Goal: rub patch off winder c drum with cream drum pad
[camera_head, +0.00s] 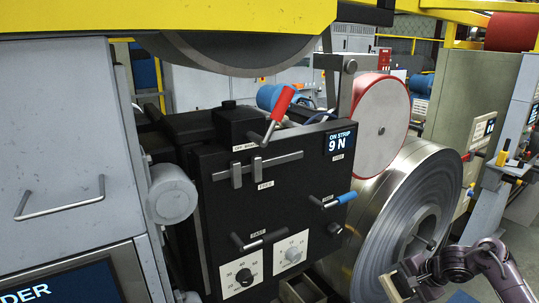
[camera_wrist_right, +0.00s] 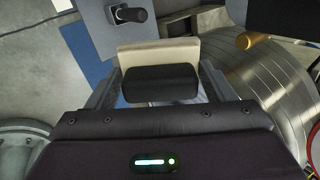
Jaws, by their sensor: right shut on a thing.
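My right gripper (camera_head: 412,277) is at the bottom right of the head view, in front of the lower part of a large steel coil or drum (camera_head: 375,235). It is shut on the black handle (camera_wrist_right: 160,84) of the cream drum pad (camera_wrist_right: 158,52), which also shows in the head view (camera_head: 401,284). In the right wrist view the drum's shiny curved side (camera_wrist_right: 262,85) lies to the right of the pad, and I see a gap between them. I cannot make out a patch on the drum. My left gripper is out of view.
A black control box (camera_head: 290,205) with levers, dials and an "ON STRIP 9 N" display stands left of the drum. A red-rimmed white roller (camera_head: 381,128) sits above the drum. A grey cabinet (camera_head: 60,140) fills the left. A grey block with a black knob (camera_wrist_right: 128,15) lies beyond the pad.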

